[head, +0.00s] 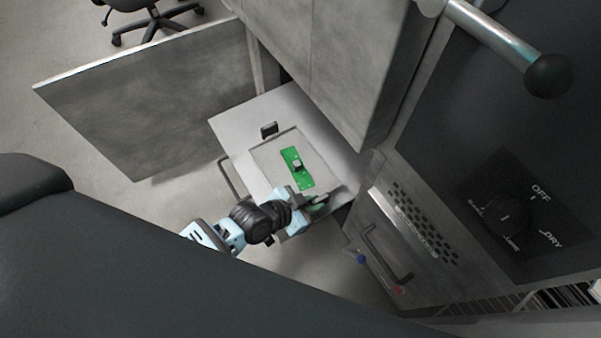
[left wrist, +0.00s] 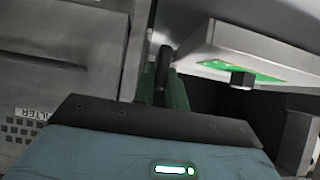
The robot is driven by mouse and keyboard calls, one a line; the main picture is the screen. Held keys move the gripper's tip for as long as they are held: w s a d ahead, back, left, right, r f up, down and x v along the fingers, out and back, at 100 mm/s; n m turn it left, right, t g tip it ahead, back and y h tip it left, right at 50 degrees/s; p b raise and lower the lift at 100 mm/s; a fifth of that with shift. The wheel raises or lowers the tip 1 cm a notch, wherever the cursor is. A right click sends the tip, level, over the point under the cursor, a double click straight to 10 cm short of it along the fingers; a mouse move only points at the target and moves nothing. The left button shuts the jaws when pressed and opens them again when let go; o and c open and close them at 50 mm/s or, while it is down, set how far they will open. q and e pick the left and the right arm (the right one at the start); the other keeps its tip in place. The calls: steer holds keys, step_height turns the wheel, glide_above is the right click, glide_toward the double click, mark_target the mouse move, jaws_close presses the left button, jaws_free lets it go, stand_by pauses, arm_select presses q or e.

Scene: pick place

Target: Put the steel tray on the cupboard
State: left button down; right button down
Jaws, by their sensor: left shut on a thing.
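The steel tray (head: 268,164), a shallow square with a thin rim, shows in the middle of the head view with a green circuit board (head: 292,176) on it. A dark handle (head: 268,130) stands at its far left edge. My left gripper (head: 314,201) is at the tray's near edge and shut on it; the exact grip is partly hidden. In the left wrist view, a pale slab edge (left wrist: 265,42) with green on it shows right of the fingers. A pale cupboard surface (head: 232,122) lies below or behind the tray; I cannot tell whether they touch. My right gripper is not in view.
An open grey door panel (head: 150,100) stands at left. A tall grey cabinet (head: 340,60) rises behind. An appliance with a dial (head: 505,216) and a thick bar handle (head: 490,30) is at right. Bare floor (head: 110,140) and an office chair (head: 150,20) lie beyond.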

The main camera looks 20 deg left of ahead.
mark_target(299, 179)
arm_select(q)
steer(key=w+a+b, duration=0.1)
steer(key=w, duration=0.1)
steer(key=w+a, duration=0.2)
steer(key=w+a+f+b, duration=0.1)
steer(key=w+a, duration=0.1)
steer(key=w, duration=0.1)
steer(key=shift+a+b, duration=0.15)
steer(key=shift+b, duration=0.15)
steer(key=shift+w+a+r, duration=0.15)
steer(key=shift+w+a, duration=0.15)
steer(key=shift+w, duration=0.2)
steer(key=shift+f+b, duration=1)
steer(key=shift+f, duration=0.85)
steer(key=c, duration=1.4)
jaws_free()
steer(key=shift+s, duration=0.1)
steer(key=shift+c, duration=0.2)
